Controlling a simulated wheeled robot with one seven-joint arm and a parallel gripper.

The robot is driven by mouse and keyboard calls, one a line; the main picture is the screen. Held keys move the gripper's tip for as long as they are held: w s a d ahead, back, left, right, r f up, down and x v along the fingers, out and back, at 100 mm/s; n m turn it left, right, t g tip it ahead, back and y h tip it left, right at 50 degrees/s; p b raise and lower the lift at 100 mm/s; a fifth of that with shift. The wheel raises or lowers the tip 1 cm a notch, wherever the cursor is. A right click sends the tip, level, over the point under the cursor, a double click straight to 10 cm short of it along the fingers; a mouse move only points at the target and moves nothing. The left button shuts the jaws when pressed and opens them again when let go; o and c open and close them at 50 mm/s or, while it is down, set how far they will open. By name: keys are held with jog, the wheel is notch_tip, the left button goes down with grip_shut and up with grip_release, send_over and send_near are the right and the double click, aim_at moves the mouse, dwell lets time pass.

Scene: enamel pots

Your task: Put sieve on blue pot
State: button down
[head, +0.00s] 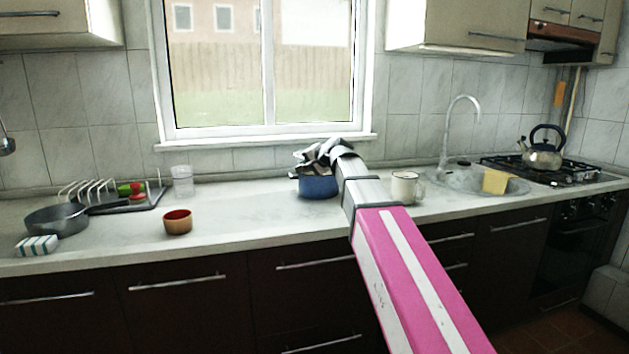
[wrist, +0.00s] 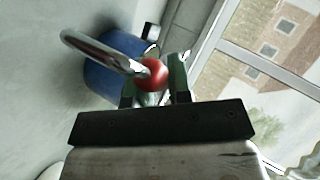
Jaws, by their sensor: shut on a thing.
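The blue pot (head: 318,187) stands on the counter below the window. It also shows in the wrist view (wrist: 103,82), behind the jaws and to their left. My gripper (head: 318,155) is right over the pot and hides its top in the head view. In the wrist view my gripper (wrist: 155,88) is shut on a red, rounded end with a curved shiny metal bar, which appears to be the sieve (wrist: 100,50). The metal bar reaches left across the pot. The rest of the sieve is hidden, and I cannot tell whether it touches the pot.
A white mug (head: 405,187) stands right of the pot, close to my arm. An orange-brown bowl (head: 177,221), a grey pan (head: 57,219), a dish rack (head: 110,196) and a clear jar (head: 182,182) are to the left. A kettle (head: 543,154) sits on the stove.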

notch_tip(320, 180, down, 6)
jog(key=w+d, duration=0.2)
jog(key=shift+w+d+f, duration=0.15)
jog(key=shift+w+d, duration=0.1)
jog(key=shift+w, duration=0.1)
jog(key=shift+f, duration=0.1)
jog(key=c, duration=1)
grip_release()
jog(key=shift+c, duration=0.2)
jog(key=v, duration=1.2)
